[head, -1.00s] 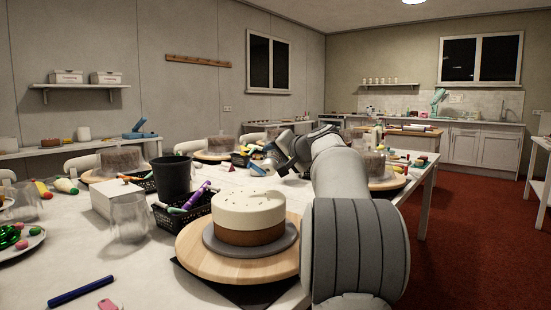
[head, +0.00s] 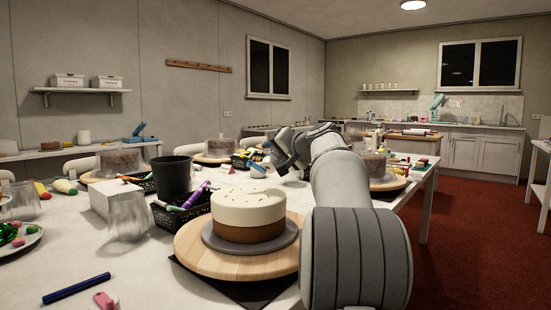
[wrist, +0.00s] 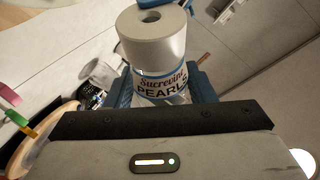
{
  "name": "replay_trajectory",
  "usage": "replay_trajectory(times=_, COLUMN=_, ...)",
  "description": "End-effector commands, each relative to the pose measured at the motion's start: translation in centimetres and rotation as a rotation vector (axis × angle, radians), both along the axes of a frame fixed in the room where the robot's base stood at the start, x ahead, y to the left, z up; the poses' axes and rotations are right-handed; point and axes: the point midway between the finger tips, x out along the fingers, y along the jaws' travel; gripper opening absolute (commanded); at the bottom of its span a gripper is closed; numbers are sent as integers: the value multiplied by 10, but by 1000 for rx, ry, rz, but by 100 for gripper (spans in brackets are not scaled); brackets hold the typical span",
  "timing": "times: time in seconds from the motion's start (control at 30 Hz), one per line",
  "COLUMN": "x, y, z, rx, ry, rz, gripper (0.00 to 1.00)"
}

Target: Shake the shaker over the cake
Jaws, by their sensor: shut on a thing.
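The shaker (wrist: 152,50) is a clear jar with a "PEARLS" label and a pale grey top with a hole. My gripper (wrist: 165,85) is shut on it, with blue fingers either side in the wrist view. In the head view my gripper (head: 262,169) is small and appears behind and above the nearest cake (head: 250,216); the shaker is hard to make out there. That cake has a white upper layer, a brown lower layer and a few small dark specks on top. It stands on a grey board on a wooden turntable (head: 195,256).
A black basket (head: 178,222) of tools, a dark cup (head: 172,177), a white box (head: 113,198) and a clear container (head: 128,218) stand left of the cake. A blue pen (head: 76,287) lies in front. More cakes on turntables stand farther back.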

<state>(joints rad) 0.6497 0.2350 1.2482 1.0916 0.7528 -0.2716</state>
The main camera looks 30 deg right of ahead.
Motion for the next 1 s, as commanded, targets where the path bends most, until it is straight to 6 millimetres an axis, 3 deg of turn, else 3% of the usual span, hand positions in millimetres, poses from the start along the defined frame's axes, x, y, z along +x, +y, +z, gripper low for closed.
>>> replay_trajectory(times=0.5, x=5, y=-6, z=7, rx=-8, ry=-6, rz=-1, gripper=22)
replay_trajectory(times=0.63, x=0, y=0, z=-1, rx=-10, ry=-8, rz=1, gripper=22)
replay_trajectory(times=1.0, x=-1, y=2, z=2, rx=-45, ry=-36, rz=1, gripper=22)
